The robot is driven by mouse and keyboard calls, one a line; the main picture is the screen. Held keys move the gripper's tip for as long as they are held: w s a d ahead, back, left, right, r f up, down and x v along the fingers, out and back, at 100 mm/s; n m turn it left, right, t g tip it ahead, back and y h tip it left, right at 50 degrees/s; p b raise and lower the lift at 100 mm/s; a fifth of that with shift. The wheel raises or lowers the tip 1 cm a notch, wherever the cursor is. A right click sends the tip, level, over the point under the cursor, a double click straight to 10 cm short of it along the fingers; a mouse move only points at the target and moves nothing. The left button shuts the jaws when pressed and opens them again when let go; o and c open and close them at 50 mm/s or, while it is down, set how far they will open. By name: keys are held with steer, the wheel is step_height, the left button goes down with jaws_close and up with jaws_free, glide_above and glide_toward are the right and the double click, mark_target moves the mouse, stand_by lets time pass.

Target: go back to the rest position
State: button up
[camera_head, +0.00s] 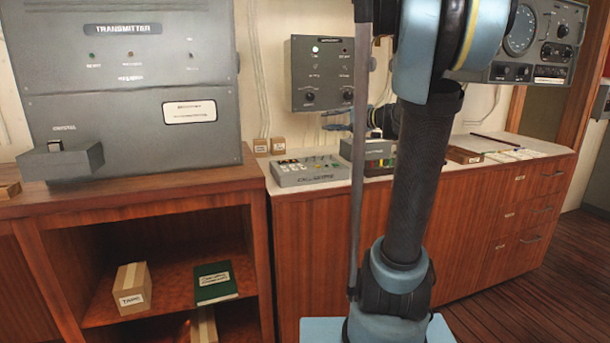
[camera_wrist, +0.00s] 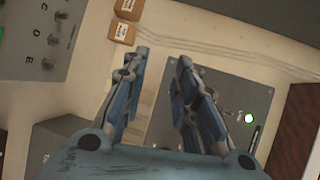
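My gripper (camera_head: 330,119) shows small in the head view, partly behind my own arm. It points left, just in front of the grey wall panel's lower edge and above the counter. In the wrist view my gripper (camera_wrist: 162,57) has its two blue-padded fingers apart, with nothing between them. Behind the fingers is the grey wall panel (camera_wrist: 205,95) with a lit green lamp; the same wall panel (camera_head: 318,75) hangs on the wall in the head view.
The call system box (camera_head: 310,171) lies on the counter (camera_head: 465,168), with small cardboard boxes (camera_head: 269,146) behind it. The transmitter (camera_head: 130,85) stands on the wooden shelf unit (camera_head: 150,188) at left. A gauge panel (camera_head: 530,45) is at upper right. Wooden floor (camera_head: 560,270) is open at right.

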steer(key=s+a+f+n+g+h, duration=0.2)
steer(key=s+f+n+g+h, duration=0.3)
steer(key=s+f, duration=1.2)
steer(key=s+d+f+n+g+h, duration=0.1)
steer(key=s+d+f+h, duration=0.2)
steer(key=s+d+f, duration=0.2)
steer(key=s+d+f+n+g+h, duration=0.2)
steer(key=s+d+f+h, duration=0.2)
steer(key=s+f, duration=0.4)
steer(key=s+d, duration=0.1)
steer(key=s, duration=0.2)
steer(key=shift+s+d+f, duration=0.2)
steer(key=shift+d+f, duration=0.15)
steer(key=shift+d, duration=0.05)
